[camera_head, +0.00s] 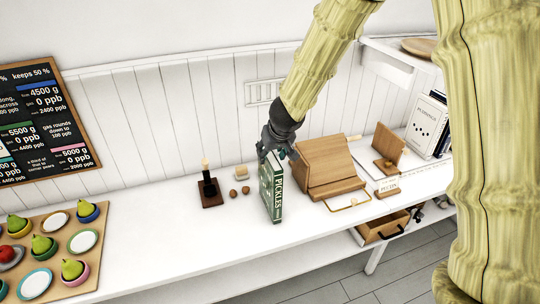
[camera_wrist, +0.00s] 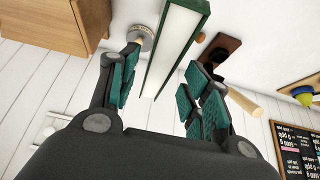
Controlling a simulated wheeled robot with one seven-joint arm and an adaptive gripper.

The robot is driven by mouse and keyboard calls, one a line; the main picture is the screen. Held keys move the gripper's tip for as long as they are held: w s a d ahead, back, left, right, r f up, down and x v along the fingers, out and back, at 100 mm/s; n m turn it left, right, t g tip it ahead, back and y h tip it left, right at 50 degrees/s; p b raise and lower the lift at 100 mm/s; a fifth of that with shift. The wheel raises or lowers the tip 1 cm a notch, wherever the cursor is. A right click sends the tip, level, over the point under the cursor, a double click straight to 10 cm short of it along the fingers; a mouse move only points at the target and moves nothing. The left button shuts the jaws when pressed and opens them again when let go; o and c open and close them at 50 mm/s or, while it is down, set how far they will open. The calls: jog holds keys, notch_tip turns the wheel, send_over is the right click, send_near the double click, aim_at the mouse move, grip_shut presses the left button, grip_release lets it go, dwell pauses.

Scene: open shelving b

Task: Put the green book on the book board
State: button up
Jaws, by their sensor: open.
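The green book (camera_head: 272,192), with "PICKLES" on its spine, stands upright on the white counter. It also shows in the wrist view (camera_wrist: 178,45), with its pale page edge between two green covers. My gripper (camera_head: 278,152) is at the top of the book. In the wrist view my gripper (camera_wrist: 160,95) is open, with one green-padded finger on each side of the book and a gap to each. A wooden slanted stand (camera_head: 330,166) is on the counter right of the book; it may be the book board. Its wood shows at the wrist view's upper left (camera_wrist: 50,25).
A smaller wooden stand (camera_head: 388,150) and upright books (camera_head: 428,125) are farther right. A tray (camera_head: 85,255) of bowls is at left.

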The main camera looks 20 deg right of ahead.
jog(key=p+v, duration=0.1)
jog(key=v, duration=0.4)
jog(key=shift+d, duration=0.1)
dwell(0.4)
